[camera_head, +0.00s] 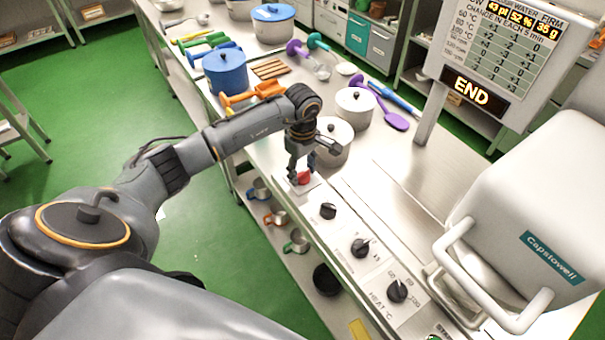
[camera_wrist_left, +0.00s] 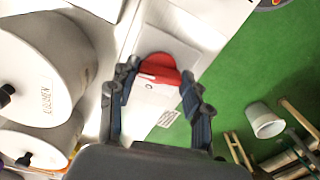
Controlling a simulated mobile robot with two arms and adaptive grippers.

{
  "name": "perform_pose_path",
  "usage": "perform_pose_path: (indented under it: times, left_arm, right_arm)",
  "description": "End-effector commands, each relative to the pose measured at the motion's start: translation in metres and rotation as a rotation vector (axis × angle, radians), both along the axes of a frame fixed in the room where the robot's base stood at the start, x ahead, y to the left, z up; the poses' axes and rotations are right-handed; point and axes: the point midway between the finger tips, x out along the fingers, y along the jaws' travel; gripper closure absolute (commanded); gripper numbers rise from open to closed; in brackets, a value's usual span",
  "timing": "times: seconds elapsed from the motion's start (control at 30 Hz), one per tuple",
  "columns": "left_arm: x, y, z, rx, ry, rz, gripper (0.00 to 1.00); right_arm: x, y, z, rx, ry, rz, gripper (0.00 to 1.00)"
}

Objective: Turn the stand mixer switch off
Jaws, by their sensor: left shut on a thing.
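A red switch knob (camera_head: 304,178) sits on a pale plate at the left end of the control panel along the counter's front edge. I take it for the stand mixer switch. My left gripper (camera_head: 301,175) points down over it, with its fingers on either side. In the left wrist view the red knob (camera_wrist_left: 160,68) shows between the two dark blue fingertips (camera_wrist_left: 158,84), and the gripper is shut on it. The knob's exact angle is hard to read. My right gripper is in no view.
Black knobs (camera_head: 361,247) line the panel beside the switch. White lidded pots (camera_head: 355,108) stand close behind the gripper. A large white machine (camera_head: 530,215) with a rail handle fills the right. A display (camera_head: 476,92) reads END. Green floor (camera_head: 120,100) is clear at left.

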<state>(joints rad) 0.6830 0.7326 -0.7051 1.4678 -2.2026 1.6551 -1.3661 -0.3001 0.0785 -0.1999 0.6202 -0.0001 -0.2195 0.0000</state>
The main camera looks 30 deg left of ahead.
Motion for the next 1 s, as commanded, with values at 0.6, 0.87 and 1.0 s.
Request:
perform_pose_path:
  times: [0.6,0.87,1.0]
  left_arm:
    - [0.000,0.000,-0.003,0.001,0.001,0.571,0.83]
    - [0.000,0.000,-0.003,0.001,0.002,0.819,0.83]
    - [0.000,0.000,-0.003,0.002,0.001,0.951,0.83]
  right_arm:
    - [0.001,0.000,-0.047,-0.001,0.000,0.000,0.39]
    - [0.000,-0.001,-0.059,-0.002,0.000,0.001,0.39]
    - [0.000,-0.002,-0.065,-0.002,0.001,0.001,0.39]
